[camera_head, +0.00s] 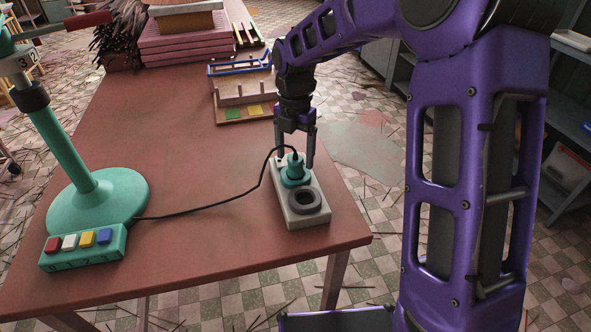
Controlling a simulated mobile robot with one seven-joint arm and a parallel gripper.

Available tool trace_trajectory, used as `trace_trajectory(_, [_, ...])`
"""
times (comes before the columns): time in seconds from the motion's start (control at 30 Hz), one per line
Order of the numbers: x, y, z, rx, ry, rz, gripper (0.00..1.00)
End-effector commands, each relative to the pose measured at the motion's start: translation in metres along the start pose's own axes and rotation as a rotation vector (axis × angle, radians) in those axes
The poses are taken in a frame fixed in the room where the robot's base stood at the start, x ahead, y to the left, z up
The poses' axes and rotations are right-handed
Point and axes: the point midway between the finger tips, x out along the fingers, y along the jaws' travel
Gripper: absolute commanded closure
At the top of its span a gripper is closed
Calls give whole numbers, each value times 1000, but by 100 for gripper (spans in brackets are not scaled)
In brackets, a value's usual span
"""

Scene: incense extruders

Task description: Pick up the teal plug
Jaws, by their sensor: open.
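The teal plug (294,171) stands upright at the far end of a pale grey socket block (306,219) near the right edge of the table. I cannot tell whether the fingers touch the plug. A dark ring-shaped socket (304,201) on the near part of the block is empty.
A teal button box (82,252) with coloured buttons and a teal round-based stand (98,200) are at left. A wooden rack (243,106) stands behind my gripper. Pink stacked boards (190,40) lie at the back. The middle of the red-brown table (165,130) is clear.

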Motion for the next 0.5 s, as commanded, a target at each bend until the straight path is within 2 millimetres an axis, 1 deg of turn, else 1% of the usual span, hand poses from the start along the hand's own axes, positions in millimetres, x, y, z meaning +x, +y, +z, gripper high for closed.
trace_trajectory(0.03, [12,-2,-1,0,2,-2,19])
trace_trajectory(0.1, [21,-2,-1,-1,2,-1,19])
trace_trajectory(0.2, [30,-2,-1,0,2,-1,19])
trace_trajectory(0.47, [32,-2,-1,0,0,1,19])
trace_trajectory(0.5, [32,-2,-1,0,0,1,23])
